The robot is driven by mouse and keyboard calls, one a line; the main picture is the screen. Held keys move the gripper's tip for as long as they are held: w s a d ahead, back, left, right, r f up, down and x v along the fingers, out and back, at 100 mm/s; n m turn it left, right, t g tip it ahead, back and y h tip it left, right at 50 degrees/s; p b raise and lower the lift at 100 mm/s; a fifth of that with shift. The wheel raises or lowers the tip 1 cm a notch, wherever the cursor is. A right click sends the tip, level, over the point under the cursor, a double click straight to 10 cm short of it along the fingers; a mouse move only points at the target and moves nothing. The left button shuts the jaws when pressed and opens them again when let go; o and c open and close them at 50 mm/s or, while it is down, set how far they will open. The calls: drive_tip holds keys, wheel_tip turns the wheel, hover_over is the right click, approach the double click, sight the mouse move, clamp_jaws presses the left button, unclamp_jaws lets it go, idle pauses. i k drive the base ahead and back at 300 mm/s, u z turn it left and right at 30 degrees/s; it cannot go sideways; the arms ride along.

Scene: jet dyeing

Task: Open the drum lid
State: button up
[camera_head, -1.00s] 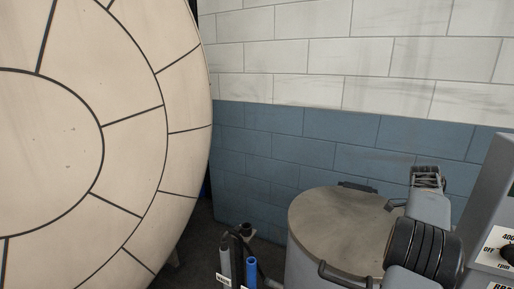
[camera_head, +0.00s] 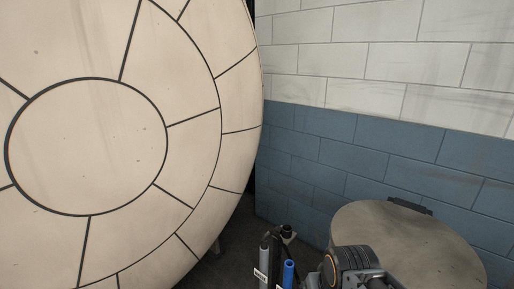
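The drum lid (camera_head: 405,238) is a round, grey-brown disc at the lower right of the head view. It lies flat and looks shut, with its near edge cut off by the frame bottom. A dark fitting (camera_head: 410,206), perhaps a hinge, sits at its far rim. A dark-ringed joint of my arm covers part of the lid's near left side. My gripper is not visible in this view, so its fingers and anything in them are hidden.
A huge cream disc (camera_head: 190,130) with dark seams fills the left. Upright grey (camera_head: 264,262) and blue (camera_head: 288,273) pipes stand between it and the drum. A white and blue block wall (camera_head: 330,155) is behind. Some dark floor shows between the disc and the pipes.

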sight(420, 251)
drive_tip(key=z, duration=3.35)
drive_tip(key=k, duration=1.1)
drive_tip(key=u, duration=2.15)
